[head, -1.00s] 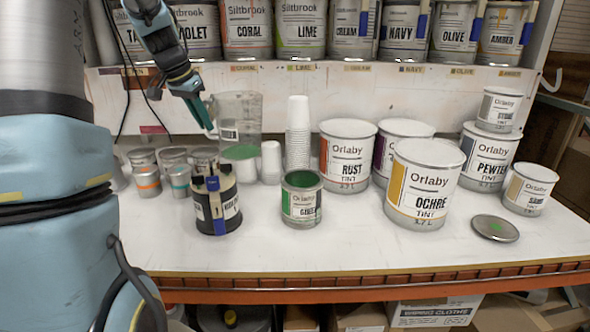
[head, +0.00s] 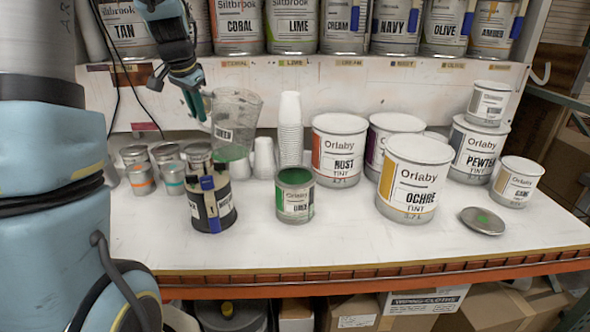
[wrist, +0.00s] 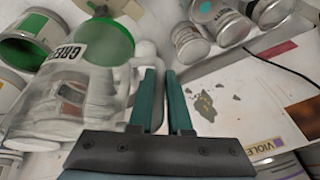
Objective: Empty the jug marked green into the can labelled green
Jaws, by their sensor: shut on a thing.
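The clear jug (head: 238,112) hangs above the table, leaning a little to the right, with green paint low inside. Its label reads GREEN in the wrist view (wrist: 72,52), where green (wrist: 108,40) shows at its bottom. My gripper (head: 197,110) is shut on the jug's handle side; the teal fingers also show in the wrist view (wrist: 162,85). The small open green-labelled can (head: 295,197) stands upright on the table, below and right of the jug, with green inside. Its open top shows at the upper left of the wrist view (wrist: 30,32).
A black can with blue and tan tape (head: 210,205) stands just left of the green can. A stack of white cups (head: 290,130) rises behind it. The large RUST (head: 339,155) and OCHRE (head: 412,180) cans stand right. A lid (head: 482,222) lies at the right.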

